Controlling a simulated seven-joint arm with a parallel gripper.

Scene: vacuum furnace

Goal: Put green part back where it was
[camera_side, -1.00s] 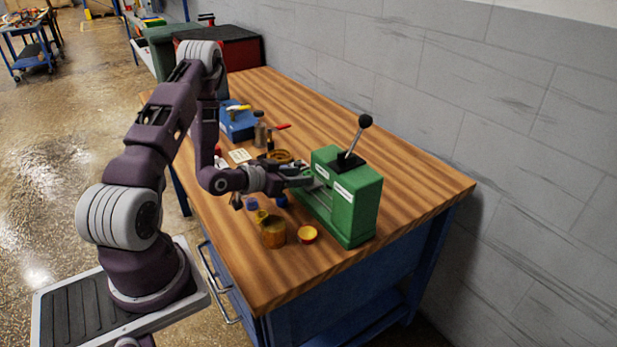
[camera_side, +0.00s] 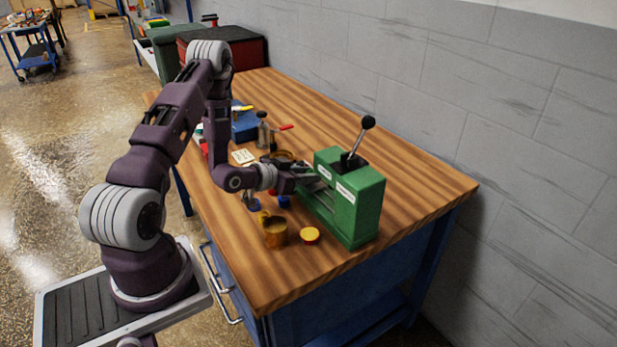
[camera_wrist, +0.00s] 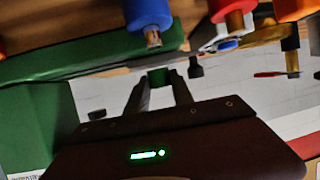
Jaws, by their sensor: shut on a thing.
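My gripper (camera_wrist: 160,92) shows in the wrist view with its two fingers shut on a small green part (camera_wrist: 159,77). In the side view my gripper (camera_side: 308,177) is level, beside the left face of a green machine (camera_side: 356,208). This machine has a black lever on top and white labels. The green part cannot be made out in the side view. In the wrist view a green body (camera_wrist: 35,125) fills the left, and a green bar (camera_wrist: 90,57) runs beyond the fingertips.
A brown cup (camera_side: 275,233) and a yellow-topped round piece (camera_side: 310,235) stand in front of the machine. A blue piece (camera_side: 284,202) is below my gripper. A blue box (camera_side: 244,125) and small tools lie behind. The wooden bench (camera_side: 420,180) is clear to the right.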

